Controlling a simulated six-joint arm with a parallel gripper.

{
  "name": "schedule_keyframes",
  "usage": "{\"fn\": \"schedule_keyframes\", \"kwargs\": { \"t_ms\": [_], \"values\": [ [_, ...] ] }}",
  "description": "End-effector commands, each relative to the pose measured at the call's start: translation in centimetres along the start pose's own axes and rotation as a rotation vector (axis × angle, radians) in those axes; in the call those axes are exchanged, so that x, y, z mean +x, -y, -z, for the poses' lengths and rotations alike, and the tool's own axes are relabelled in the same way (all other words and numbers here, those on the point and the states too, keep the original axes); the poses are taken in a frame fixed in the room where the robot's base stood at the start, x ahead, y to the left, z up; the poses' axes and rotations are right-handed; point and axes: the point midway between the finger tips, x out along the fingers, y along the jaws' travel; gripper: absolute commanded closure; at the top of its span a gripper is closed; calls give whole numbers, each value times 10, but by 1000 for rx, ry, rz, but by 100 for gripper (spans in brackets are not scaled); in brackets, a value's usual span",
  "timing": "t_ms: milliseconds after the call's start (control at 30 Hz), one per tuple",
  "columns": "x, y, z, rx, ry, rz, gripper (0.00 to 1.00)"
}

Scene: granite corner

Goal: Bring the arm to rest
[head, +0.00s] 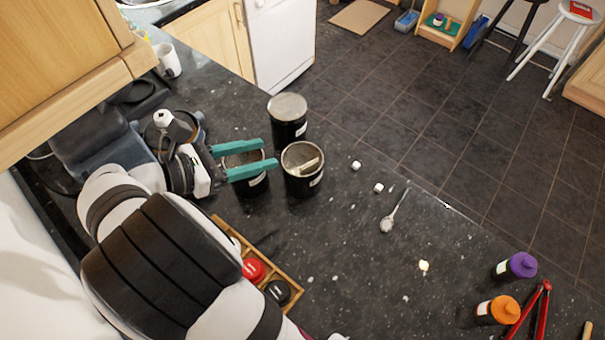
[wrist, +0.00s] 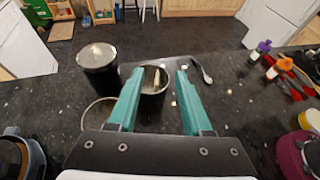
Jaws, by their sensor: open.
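My gripper (head: 268,153) has two teal fingers, spread apart with nothing between them. It hangs above a dark canister (head: 248,184), which it partly hides in the head view. An open dark canister (head: 303,185) with a light piece inside stands just beyond the fingertips. In the wrist view this open canister (wrist: 155,88) shows between and beyond the fingertips of my gripper (wrist: 160,75). My arm reaches in from the lower left of the head view.
A lidded dark canister (head: 288,128) stands behind. Two white lumps (head: 356,165), a spoon (head: 388,224), purple (head: 515,266) and orange (head: 497,310) bottles and red-handled tongs (head: 540,310) lie rightward. A wooden tray (head: 291,300) is near my arm. The middle worktop is mostly clear.

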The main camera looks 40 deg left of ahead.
Motion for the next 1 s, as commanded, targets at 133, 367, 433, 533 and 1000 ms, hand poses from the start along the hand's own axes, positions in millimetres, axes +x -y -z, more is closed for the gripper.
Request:
{"fn": "schedule_keyframes", "kwargs": {
  "t_ms": [133,367,433,533,1000],
  "values": [
    [-11,0,0,0,-1,-1,50],
    [-11,0,0,0,0,0,50],
    [-11,0,0,0,0,0,50],
    [-9,2,-2,7,-4,7,50],
    [83,334,-70,1814,-269,1419,50]
  ]
}}
